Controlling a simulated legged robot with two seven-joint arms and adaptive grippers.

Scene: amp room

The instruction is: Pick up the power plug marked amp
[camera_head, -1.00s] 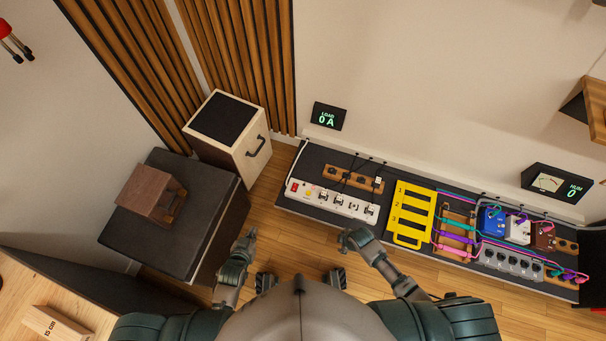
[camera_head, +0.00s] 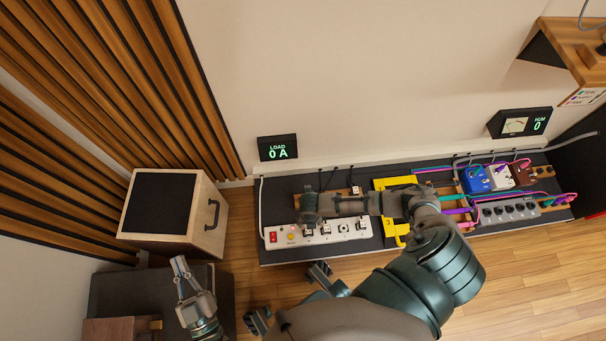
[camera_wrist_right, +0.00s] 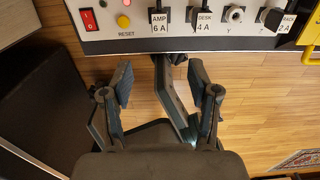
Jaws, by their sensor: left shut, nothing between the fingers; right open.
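The plug marked AMP 6A (camera_wrist_right: 158,20) stands in the white power strip (camera_wrist_right: 120,42), at the top middle of the right wrist view. A DESK 4A plug (camera_wrist_right: 202,20) sits to its right, and a RACK 2A plug (camera_wrist_right: 282,22) farther right. My right gripper (camera_wrist_right: 161,82) is open and empty, its two fingers apart below the AMP plug and not touching it. In the head view my right gripper (camera_head: 308,207) hangs over the power strip (camera_head: 345,231) and partly covers its plug area. My left gripper (camera_head: 180,266) is shut and empty at the lower left, away from the strip.
The strip has a red switch (camera_wrist_right: 88,20) and a reset button (camera_wrist_right: 123,21). A yellow rack (camera_head: 398,183) stands beside it, partly under my right arm, with pedals and coloured cables farther right. A wooden cabinet (camera_head: 206,240) stands left.

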